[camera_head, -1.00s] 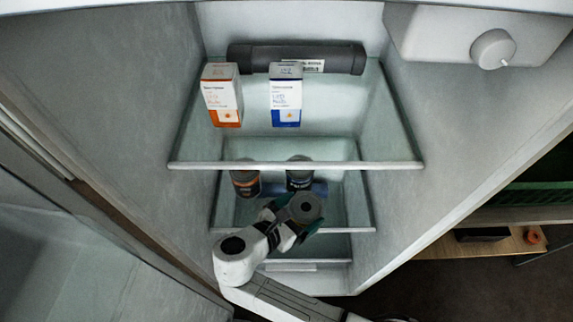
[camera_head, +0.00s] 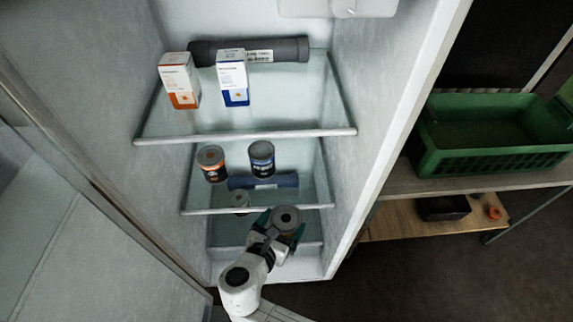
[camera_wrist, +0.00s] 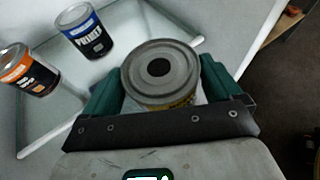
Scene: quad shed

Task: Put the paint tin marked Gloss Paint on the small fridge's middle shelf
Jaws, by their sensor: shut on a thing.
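My gripper (camera_head: 280,228) is shut on a tin (camera_head: 286,216) with a grey lid and a dark round centre. In the wrist view the tin (camera_wrist: 160,72) sits between the green fingers; a strip of yellowish label shows, its words unreadable. The open small fridge (camera_head: 385,130) has glass shelves. The middle shelf (camera_head: 225,209) holds an orange-and-black tin (camera_head: 212,165), a blue tin (camera_head: 262,160) reading "Primer" in the wrist view (camera_wrist: 85,32), and a lying blue cylinder (camera_head: 285,181). The held tin appears just below this shelf's front edge in the head view.
The top shelf (camera_head: 250,134) bears an orange-white box (camera_head: 180,82), a blue-white box (camera_head: 233,80) and a dark tube (camera_head: 290,50). A roundish thing (camera_head: 240,202) shows beneath the middle shelf. A green crate (camera_head: 495,160) stands outside, right. The middle shelf's right part looks clear.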

